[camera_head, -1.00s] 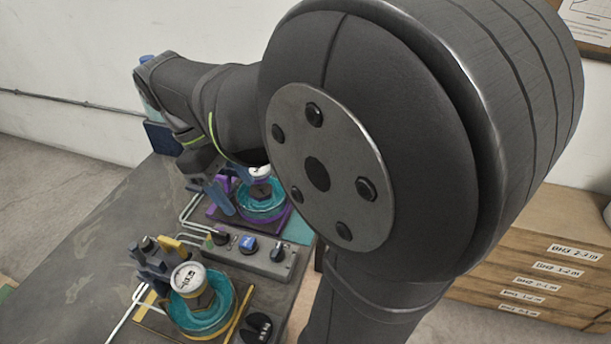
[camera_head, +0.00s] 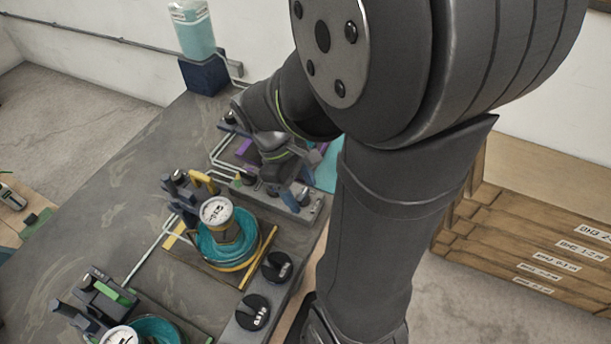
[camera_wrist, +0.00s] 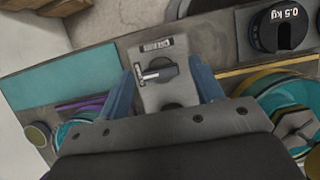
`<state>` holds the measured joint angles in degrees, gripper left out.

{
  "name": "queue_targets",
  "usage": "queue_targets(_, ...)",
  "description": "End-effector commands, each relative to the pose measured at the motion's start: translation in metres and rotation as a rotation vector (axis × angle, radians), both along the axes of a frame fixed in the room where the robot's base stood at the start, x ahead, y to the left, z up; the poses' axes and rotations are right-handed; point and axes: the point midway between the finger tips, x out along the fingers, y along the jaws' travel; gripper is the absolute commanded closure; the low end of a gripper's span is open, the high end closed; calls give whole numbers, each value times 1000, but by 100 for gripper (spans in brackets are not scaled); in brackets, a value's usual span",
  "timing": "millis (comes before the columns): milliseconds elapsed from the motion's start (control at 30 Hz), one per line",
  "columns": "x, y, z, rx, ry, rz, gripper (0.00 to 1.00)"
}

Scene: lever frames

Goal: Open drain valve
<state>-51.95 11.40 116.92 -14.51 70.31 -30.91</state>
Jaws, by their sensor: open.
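A grey control panel (camera_head: 312,212) sits between the purple and yellow stations, partly hidden by my arm. In the wrist view, a black knob (camera_wrist: 157,72) with a white pointer stands on the panel's end (camera_wrist: 150,100). Its pointer points left, toward a small label; another label lies above it. I cannot read the labels surely, nor tell whether this knob is the drain valve. My gripper (camera_wrist: 163,85) is open, with one blue finger on each side of the panel's end and the knob between them in the picture. Contact cannot be told.
A yellow-framed station with a teal ring (camera_head: 205,250) and a gauge (camera_head: 216,210) stands in front of the panel. Two black weights (camera_head: 252,312) lie to its right. A clear bottle (camera_head: 192,30) on a blue block stands at the back. The bench's left side is clear.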

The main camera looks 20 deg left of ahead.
Motion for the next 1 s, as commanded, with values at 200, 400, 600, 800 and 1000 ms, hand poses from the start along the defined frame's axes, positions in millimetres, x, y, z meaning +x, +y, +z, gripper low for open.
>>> queue_targets(200,0,0,-1,0,0,0,40)
queue_targets(400,0,0,-1,0,0,0,69)
queue_targets(600,0,0,-1,0,1,-1,85)
queue_targets(800,0,0,-1,0,1,-36,85)
queue_targets(1000,1,0,-1,-1,1,-141,85)
